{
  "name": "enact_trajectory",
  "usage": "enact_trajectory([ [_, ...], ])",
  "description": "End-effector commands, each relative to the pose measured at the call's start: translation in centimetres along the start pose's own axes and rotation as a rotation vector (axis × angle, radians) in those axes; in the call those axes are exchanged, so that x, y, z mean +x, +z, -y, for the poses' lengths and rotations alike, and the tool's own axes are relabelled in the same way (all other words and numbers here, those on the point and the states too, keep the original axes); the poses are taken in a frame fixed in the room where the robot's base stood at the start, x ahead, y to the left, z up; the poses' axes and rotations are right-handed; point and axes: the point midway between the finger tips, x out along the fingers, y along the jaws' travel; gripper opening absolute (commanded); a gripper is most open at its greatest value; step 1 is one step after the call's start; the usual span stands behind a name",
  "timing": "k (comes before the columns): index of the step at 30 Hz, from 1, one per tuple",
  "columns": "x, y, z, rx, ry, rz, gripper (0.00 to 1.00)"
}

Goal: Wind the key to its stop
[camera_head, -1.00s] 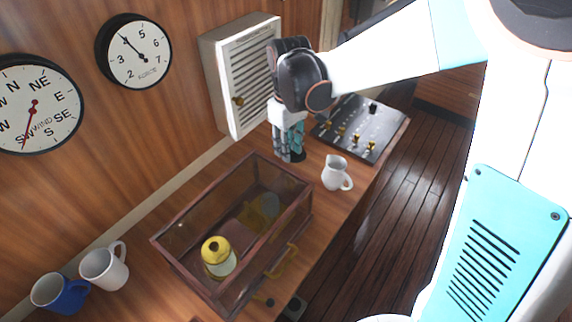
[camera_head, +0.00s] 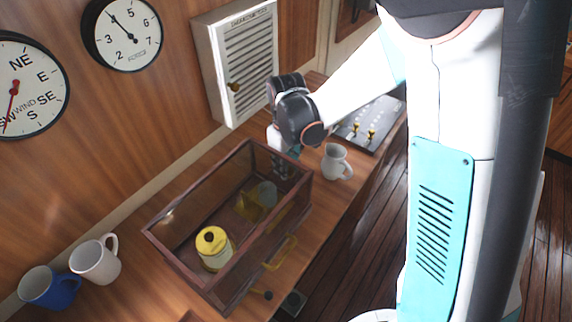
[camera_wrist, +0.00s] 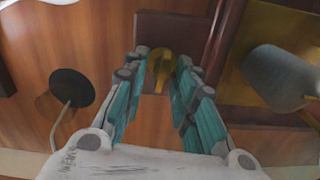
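A small brass-coloured piece (camera_wrist: 160,68), which looks like the key, shows between my fingertips in the wrist view, against a dark wooden part. In the head view it is hidden. My gripper (camera_wrist: 163,60) points down at the far end of the glass-sided wooden case (camera_head: 180,262); in the head view it shows partly behind the glass (camera_head: 283,165). Its fingers stand apart on either side of the brass piece, with narrow gaps; contact is hard to judge. Inside the case are a yellow-topped jar (camera_head: 213,246) and a yellow part with a grey cylinder (camera_wrist: 283,80).
A white jug (camera_head: 336,163) stands right of the case, close to my arm. A control panel (camera_head: 368,130) lies behind it. A louvred wall cabinet (camera_head: 240,65) is close behind my wrist. White (camera_head: 96,262) and blue mugs (camera_head: 48,288) stand left. A black disc (camera_wrist: 71,87) is beside my fingers.

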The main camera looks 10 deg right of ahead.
Motion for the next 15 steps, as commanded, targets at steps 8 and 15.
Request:
enact_trajectory([
  [8,-0.03,0.00,0.00,0.000,0.000,0.000,0.00],
  [15,-0.01,0.00,-0.04,0.036,0.000,0.000,0.00],
])
